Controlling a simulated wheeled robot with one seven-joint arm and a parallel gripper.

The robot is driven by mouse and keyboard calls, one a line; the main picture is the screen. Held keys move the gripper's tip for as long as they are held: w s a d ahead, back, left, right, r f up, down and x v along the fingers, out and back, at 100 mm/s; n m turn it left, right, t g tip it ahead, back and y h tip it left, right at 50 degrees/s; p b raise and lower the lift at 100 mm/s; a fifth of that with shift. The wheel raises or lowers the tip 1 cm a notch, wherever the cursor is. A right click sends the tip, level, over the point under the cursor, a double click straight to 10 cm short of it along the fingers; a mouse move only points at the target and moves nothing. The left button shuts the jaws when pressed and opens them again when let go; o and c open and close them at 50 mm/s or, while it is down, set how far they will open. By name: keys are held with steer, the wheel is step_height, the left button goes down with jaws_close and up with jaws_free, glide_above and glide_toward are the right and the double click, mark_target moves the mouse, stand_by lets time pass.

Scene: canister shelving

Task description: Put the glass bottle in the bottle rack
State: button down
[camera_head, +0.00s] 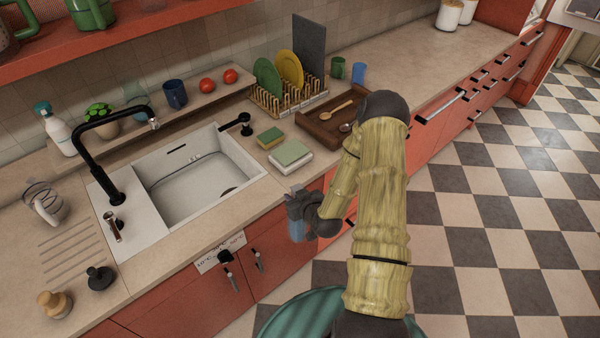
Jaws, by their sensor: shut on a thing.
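My gripper (299,208) is in front of the counter's front edge, right of the sink. It is shut on a small bluish, glass-like thing (296,230), which looks like the glass bottle. The gripper and arm hide much of it, so its full shape and tilt cannot be told. A wooden slatted rack (266,103) stands on the counter behind the sink's right end. It holds a green plate, a yellow plate and a dark board. I cannot tell whether this is the bottle rack; no other rack shows clearly.
A white sink (158,220) with a black tap (97,165) lies left of my gripper. Sponges (291,156) and a wooden tray (325,135) with spoons lie on the counter near the rack. A white bottle (60,134) stands at the far left.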

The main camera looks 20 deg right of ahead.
steer(key=s+a+f+b, duration=0.2)
steer(key=s+f+b, duration=0.1)
steer(key=f, duration=0.6)
steer(key=s+a+f+m+h+b, duration=0.1)
steer(key=s+a+f+b, duration=0.2)
steer(key=f, duration=0.6)
steer(key=shift+s+a+b, duration=0.3)
steer(key=shift+b, duration=0.35)
steer(key=shift+d, duration=0.1)
